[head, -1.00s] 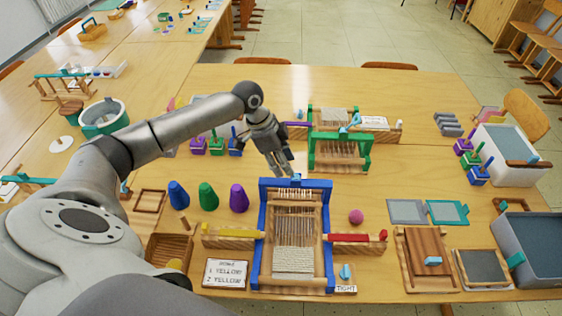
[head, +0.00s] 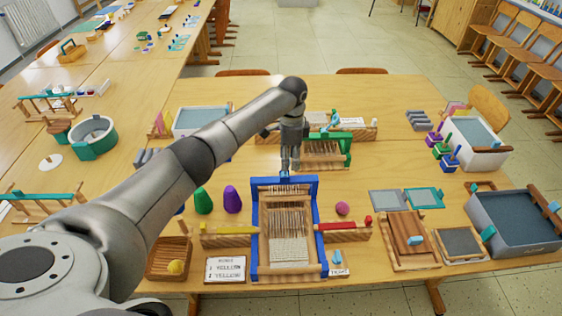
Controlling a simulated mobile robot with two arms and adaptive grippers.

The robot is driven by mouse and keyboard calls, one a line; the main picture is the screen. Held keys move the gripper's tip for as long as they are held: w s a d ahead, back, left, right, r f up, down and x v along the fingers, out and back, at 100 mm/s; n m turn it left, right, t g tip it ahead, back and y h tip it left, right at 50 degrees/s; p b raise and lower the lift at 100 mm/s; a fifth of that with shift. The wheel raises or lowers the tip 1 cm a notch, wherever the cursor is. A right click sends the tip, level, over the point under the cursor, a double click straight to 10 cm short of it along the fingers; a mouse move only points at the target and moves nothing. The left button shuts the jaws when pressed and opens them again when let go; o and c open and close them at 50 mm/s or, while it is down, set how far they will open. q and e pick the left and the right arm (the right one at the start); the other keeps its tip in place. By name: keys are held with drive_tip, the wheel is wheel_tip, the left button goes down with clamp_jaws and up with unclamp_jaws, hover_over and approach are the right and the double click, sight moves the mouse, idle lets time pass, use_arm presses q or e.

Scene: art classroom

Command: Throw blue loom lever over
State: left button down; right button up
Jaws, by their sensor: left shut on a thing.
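The blue loom (head: 315,215) stands on the table in the middle of the head view, with vertical threads and a pale woven piece in its frame. A small light-blue lever (head: 284,175) sits at the middle of its far top bar. My left gripper (head: 285,169) reaches down from behind the loom, with its fingers shut on this lever. The fingertips partly hide the lever, so its exact tilt is hard to see. My right gripper is not in view.
A green loom (head: 346,146) stands just behind. Green (head: 203,201) and purple (head: 232,199) cones are left of the blue loom. A yellow shuttle (head: 230,229) and red shuttle (head: 342,226) flank it. A pink ball (head: 342,208) lies to the right.

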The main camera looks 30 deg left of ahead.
use_arm(q)
drive_tip(key=shift+w+d+f, duration=0.1)
drive_tip(key=shift+w+d, duration=0.1)
drive_tip(key=shift+d, duration=0.25)
drive_tip(key=shift+w+d, duration=0.2)
drive_tip(key=shift+d, duration=0.25)
drive_tip(key=shift+w+d+f, duration=0.35)
drive_tip(key=shift+d+f, duration=0.1)
drive_tip(key=shift+d, duration=0.15)
drive_tip(key=shift+f, duration=0.1)
drive_tip(key=c, duration=1.3)
unclamp_jaws()
drive_tip(key=shift+c, duration=0.2)
drive_tip(key=o, duration=0.5)
drive_tip(key=shift+w, duration=0.1)
drive_tip(key=shift+c, duration=0.2)
drive_tip(key=shift+a, duration=0.1)
